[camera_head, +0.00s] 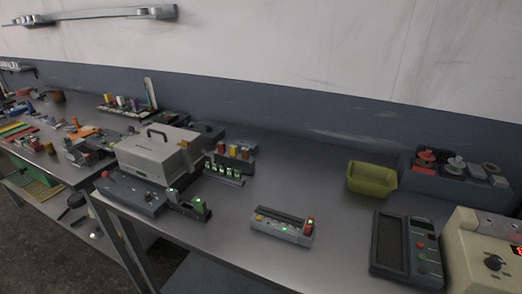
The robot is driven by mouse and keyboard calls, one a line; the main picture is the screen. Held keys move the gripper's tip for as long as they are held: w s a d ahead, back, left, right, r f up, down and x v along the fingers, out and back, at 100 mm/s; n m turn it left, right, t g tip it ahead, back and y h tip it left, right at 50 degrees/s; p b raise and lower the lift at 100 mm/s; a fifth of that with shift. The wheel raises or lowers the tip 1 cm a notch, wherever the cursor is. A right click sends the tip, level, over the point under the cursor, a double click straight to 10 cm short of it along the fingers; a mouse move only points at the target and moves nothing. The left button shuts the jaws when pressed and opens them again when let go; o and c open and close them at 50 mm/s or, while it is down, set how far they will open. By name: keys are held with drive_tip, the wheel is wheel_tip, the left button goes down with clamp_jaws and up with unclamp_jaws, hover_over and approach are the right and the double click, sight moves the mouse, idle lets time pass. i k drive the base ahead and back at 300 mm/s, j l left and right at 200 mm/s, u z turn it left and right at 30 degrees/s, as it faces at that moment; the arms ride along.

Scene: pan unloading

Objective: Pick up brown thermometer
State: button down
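I cannot make out a brown thermometer in the head view; many items on the benches are too small to identify. A brown round item (58,96) stands at the back of the far left bench, and it looks more like a small pot. My gripper is not in view, and no part of my arm shows.
A grey bench (262,186) runs along the wall. On it are a light case with a handle (158,149), a small device with green lights (283,226), a yellow-green bin (371,179), a dark meter (408,248) and a beige box (487,243). The bench middle is clear.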

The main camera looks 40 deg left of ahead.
sight(246, 152)
drive_tip(key=u, duration=0.4)
drive_tip(key=j+u, duration=0.1)
drive_tip(key=u, duration=0.3)
drive_tip(key=i+u, duration=0.1)
drive_tip(key=u, duration=0.65)
drive_tip(key=i+j+z, duration=0.2)
drive_tip(key=i+j, duration=0.25)
drive_tip(key=i, duration=0.25)
drive_tip(key=i+j+z, duration=0.15)
drive_tip(key=i+j, duration=0.35)
drive_tip(key=i, duration=0.15)
